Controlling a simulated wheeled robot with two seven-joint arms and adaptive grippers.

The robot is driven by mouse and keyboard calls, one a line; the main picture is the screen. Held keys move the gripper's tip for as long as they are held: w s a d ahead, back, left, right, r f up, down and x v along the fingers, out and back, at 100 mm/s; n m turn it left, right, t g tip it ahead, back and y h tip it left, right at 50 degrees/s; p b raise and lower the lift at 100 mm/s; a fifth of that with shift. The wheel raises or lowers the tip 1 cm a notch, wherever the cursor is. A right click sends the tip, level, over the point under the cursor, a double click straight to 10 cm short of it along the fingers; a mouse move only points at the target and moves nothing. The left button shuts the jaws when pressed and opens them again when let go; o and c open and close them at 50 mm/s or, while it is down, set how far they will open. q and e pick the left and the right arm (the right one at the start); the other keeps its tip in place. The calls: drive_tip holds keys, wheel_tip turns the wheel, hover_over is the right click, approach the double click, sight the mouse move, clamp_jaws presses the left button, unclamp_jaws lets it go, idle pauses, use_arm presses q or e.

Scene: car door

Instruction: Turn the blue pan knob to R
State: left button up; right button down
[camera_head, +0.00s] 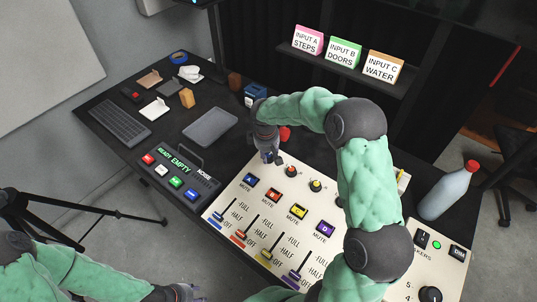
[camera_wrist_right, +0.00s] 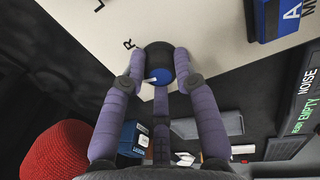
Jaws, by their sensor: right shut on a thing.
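The blue pan knob (camera_wrist_right: 158,58) has a black round body, a blue top and a white pointer line. It stands on the cream panel (camera_wrist_right: 205,20) in the right wrist view. The pointer points left and slightly down there. The letter R (camera_wrist_right: 128,44) is printed left of the knob; an L (camera_wrist_right: 99,5) is farther up and left. My right gripper (camera_head: 270,158) is shut on the knob, with a finger on each side (camera_wrist_right: 160,82). In the head view the gripper mostly hides the knob. My left gripper (camera_head: 172,293) is low at the bottom edge, its fingers unclear.
Other knobs (camera_head: 316,185), mute buttons and faders (camera_head: 243,228) crowd the panel near my right arm. A button box (camera_head: 168,178) and grey tray (camera_head: 210,126) lie left of it. A red-capped bottle (camera_head: 447,192) stands right. A shelf with three signs (camera_head: 342,54) is behind.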

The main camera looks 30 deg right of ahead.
drive_tip(key=m+b, duration=0.1)
drive_tip(key=m, duration=0.4)
drive_tip(key=shift+w+m, duration=0.1)
drive_tip(key=shift+m, duration=0.2)
drive_tip(key=shift+r+m+b, duration=0.1)
drive_tip(key=shift+m+b, duration=0.3)
drive_tip(key=shift+m, duration=1.6)
drive_tip(key=shift+w, duration=0.1)
drive_tip(key=c, duration=1)
unclamp_jaws()
drive_tip(key=shift+o, duration=0.3)
wheel_tip(320, 180, up, 12)
drive_tip(key=s+a, duration=0.1)
drive_tip(key=shift+a, duration=0.35)
drive_tip(key=shift+s, duration=0.1)
